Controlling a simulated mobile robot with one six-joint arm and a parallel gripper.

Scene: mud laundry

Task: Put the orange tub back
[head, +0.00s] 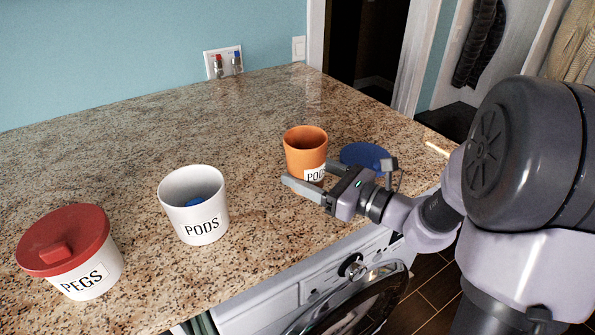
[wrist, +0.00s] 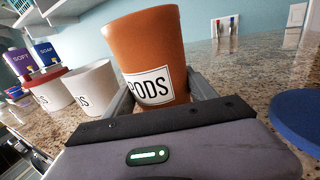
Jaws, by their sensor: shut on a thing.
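The orange tub (head: 306,150), with a white label reading PODS, stands upright at the right part of the granite counter in the head view. My gripper (head: 304,174) reaches it from the front right, with its fingers at the tub's lower part. In the wrist view the orange tub (wrist: 152,55) fills the middle, with one finger on each side of it. My gripper (wrist: 165,92) is shut on the tub. The tub looks to be on or very near the counter; I cannot tell which.
A white PODS tub (head: 194,212) with something blue inside stands open to the left. A white PEGS tub (head: 92,275) with a red lid is at the far left. A blue lid (head: 366,155) lies right of the orange tub. The counter's back is clear.

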